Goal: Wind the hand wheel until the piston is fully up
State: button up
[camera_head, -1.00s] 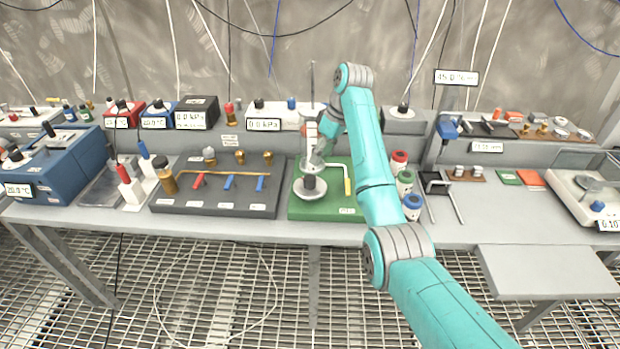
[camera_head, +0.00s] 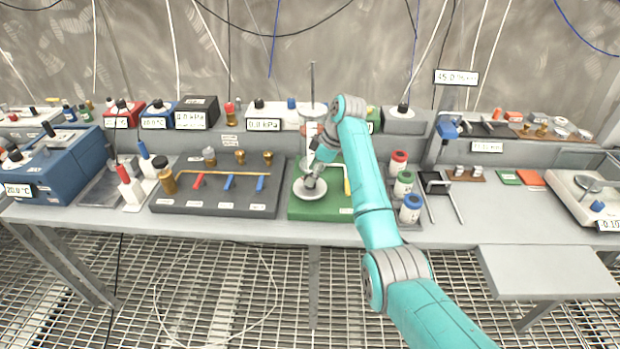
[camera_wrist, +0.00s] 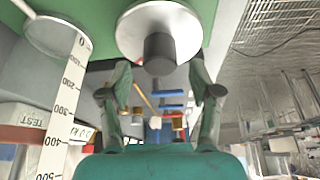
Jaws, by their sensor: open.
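The hand wheel (camera_head: 299,190) is a silver disc on the green base plate (camera_head: 330,211). In the wrist view the wheel (camera_wrist: 185,22) is at the top centre, with a dark grey crank knob (camera_wrist: 159,55) standing from it. My gripper (camera_head: 313,176) is over the wheel and hides part of it. In the wrist view my gripper (camera_wrist: 162,85) is open, its fingers either side of the knob's line, with the knob apparently just beyond the tips. A scaled cylinder (camera_wrist: 65,100) is left in the wrist view. A thin rod (camera_head: 312,80) rises above it; the piston is not clear.
A yellow pipe (camera_head: 347,182) is right of the wheel on the green plate. A dark valve board (camera_head: 220,205) is close on the left. The bench front right is clear.

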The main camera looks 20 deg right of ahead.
jog(key=shift+x, duration=1.3)
jog(key=c, duration=1.1)
jog(key=shift+c, duration=0.2)
jog(key=shift+m, duration=0.3)
jog(key=m+t+h, duration=0.1)
jog(key=m, duration=0.3)
jog(key=shift+t, duration=0.3)
jog(key=shift+m+t+h, duration=0.3)
jog(key=shift+m+h, duration=0.2)
jog(key=shift+m, duration=1)
